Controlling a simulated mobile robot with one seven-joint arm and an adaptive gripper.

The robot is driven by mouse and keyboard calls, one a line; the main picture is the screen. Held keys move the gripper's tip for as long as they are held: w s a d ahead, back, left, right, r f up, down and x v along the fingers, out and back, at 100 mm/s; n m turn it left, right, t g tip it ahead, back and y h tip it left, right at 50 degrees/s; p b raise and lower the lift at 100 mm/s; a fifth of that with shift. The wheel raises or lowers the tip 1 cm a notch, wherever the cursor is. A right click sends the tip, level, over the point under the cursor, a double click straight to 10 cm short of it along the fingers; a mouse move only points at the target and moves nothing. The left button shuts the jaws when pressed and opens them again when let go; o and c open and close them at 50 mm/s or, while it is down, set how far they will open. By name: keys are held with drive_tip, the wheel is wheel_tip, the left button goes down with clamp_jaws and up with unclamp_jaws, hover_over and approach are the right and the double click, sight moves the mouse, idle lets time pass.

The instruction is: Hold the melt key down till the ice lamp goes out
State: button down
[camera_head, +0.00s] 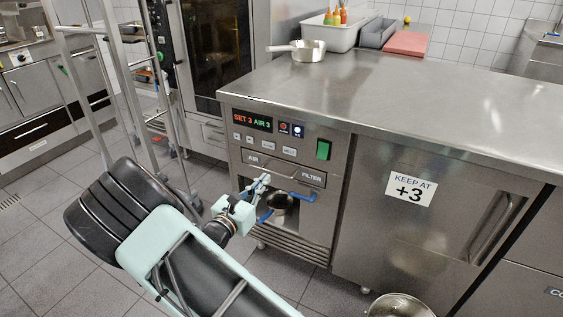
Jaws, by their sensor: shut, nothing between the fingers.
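The control panel is on the front of the steel counter unit. Its display (252,120) reads SET 3 AIR 3. Right of it are a dark lamp window with a red mark (283,128) and a lit blue-white lamp (298,131), which looks like the ice lamp. A row of small pale keys (268,146) runs below; their labels are too small to read, so I cannot tell which is the melt key. My gripper (264,181) is shut and empty, below the keys, in front of the AIR FILTER flap (283,171). It appears apart from the keys.
A green switch (323,150) is right of the keys. Blue handles (294,196) stick out near an open bay below the flap. A saucepan (308,51) stands on the counter. A wheeled rack (121,100) stands left; a pot (399,305) is on the floor at right.

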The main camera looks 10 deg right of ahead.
sight(289, 152)
drive_tip(key=b+x, duration=0.3)
drive_tip(key=x, duration=1)
drive_tip(key=shift+f+b, duration=0.1)
drive_tip(key=shift+b, duration=0.2)
drive_tip(key=shift+w+d, duration=0.3)
drive_tip(key=shift+w, duration=0.1)
